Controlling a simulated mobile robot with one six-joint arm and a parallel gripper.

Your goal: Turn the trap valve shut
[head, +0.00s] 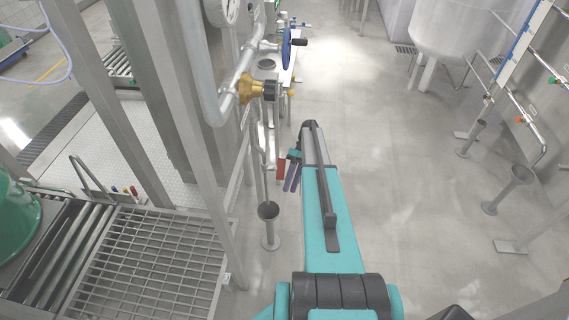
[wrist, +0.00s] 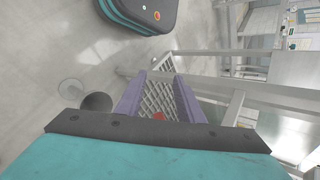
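My gripper (head: 291,176) is low beside the pipework in the head view, partly hidden by my arm. In the wrist view its two purple fingers (wrist: 160,82) stand apart, with nothing held between them. A small red part (wrist: 158,116) shows near the palm between them; what it belongs to is unclear. A red plate-like part (head: 281,168) is just left of my gripper in the head view. Higher on the pipe are a brass valve body with a black knob (head: 257,89) and a blue handwheel (head: 287,49). I cannot tell which is the trap valve.
A grey drain funnel (head: 268,211) stands on the floor below the pipes; it also shows in the wrist view (wrist: 97,101). A steel frame post (head: 205,150) and grated platform (head: 145,262) are on the left.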

